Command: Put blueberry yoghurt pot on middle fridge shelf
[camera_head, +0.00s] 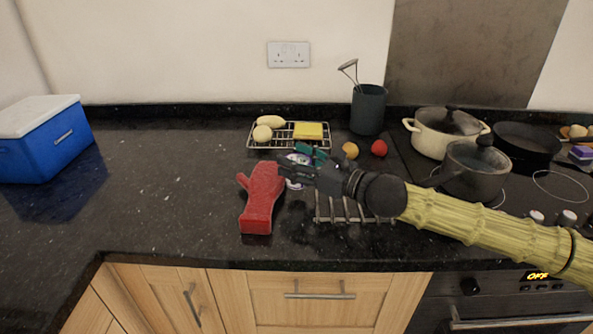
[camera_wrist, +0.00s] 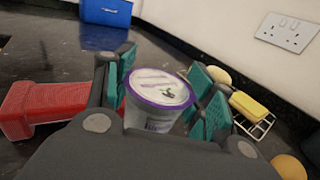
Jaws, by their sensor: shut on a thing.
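The yoghurt pot (camera_wrist: 158,95) is white with a purple-rimmed lid and stands between the green finger pads in the wrist view. In the head view only parts of the pot (camera_head: 297,159) show behind my gripper (camera_head: 301,163). My gripper (camera_wrist: 165,90) is shut on the pot, on or just above the dark counter; I cannot tell if the base touches. No fridge or fridge shelf is in view; a blue box (camera_head: 45,139) with a white lid stands at the far left.
A red oven mitt (camera_head: 260,199) lies just left of my gripper. Behind is a wire rack (camera_head: 288,144) with a yellow sponge-like block. An orange fruit, a red fruit, a utensil pot (camera_head: 368,110) and pans stand right.

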